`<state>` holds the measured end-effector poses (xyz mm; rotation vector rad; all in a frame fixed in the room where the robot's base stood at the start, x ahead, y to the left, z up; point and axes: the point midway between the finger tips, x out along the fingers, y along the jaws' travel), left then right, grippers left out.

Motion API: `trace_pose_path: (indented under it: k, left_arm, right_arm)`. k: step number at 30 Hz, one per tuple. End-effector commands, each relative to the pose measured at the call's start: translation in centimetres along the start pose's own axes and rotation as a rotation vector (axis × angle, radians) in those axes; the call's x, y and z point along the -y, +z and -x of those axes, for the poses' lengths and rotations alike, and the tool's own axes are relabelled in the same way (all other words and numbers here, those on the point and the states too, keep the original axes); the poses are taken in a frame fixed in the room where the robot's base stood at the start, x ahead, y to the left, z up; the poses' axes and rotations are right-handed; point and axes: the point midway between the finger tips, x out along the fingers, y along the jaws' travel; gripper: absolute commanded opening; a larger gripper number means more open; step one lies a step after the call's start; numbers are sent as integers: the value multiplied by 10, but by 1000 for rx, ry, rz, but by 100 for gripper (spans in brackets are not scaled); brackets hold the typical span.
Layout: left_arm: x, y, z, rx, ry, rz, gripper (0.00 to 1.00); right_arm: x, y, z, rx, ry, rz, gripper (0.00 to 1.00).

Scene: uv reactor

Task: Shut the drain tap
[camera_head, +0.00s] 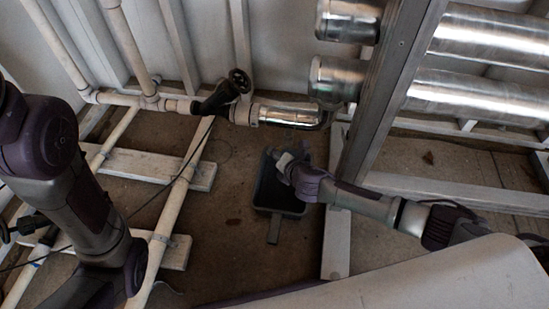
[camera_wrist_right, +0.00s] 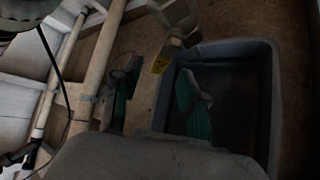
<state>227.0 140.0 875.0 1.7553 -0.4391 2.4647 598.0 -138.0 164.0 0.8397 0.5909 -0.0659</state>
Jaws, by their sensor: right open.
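I cannot tell for sure which part is the drain tap. A black valve with a round handwheel (camera_head: 238,80) sits on the pipe run at the back, left of a shiny metal pipe section (camera_head: 288,115). In the right wrist view, a pale grey block (camera_wrist_right: 178,18) and a small yellow tag (camera_wrist_right: 161,65) show beyond the fingers. My right gripper (camera_head: 284,164) is over a dark grey tub (camera_head: 280,212). In the right wrist view its green-padded fingers (camera_wrist_right: 158,100) are wide apart and empty, over the tub's left side (camera_wrist_right: 272,90). My left gripper is out of view.
Two large metal cylinders (camera_head: 475,90) lie at the upper right behind a slanted steel post (camera_head: 385,95). White pipes (camera_head: 178,195) on pale wooden blocks (camera_head: 160,168) run along the left. Bare brown floor (camera_head: 225,235) lies left of the tub.

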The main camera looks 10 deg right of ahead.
Motion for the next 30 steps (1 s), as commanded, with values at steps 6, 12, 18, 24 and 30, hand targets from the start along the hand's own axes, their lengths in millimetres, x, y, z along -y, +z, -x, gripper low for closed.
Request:
trace_pose_path:
  k: [6,12,18,24,30]
  left_arm:
    - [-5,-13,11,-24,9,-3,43]
    - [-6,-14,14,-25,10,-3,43]
    - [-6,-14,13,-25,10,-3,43]
    - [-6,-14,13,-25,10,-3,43]
    - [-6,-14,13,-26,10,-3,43]
  right_arm:
    - [2,-2,-31,0,1,-2,43]
    - [0,0,-38,0,0,-1,43]
    - [0,0,-38,-1,0,-2,43]
    - [0,0,-38,0,0,-2,13]
    - [0,0,-38,0,0,-2,0]
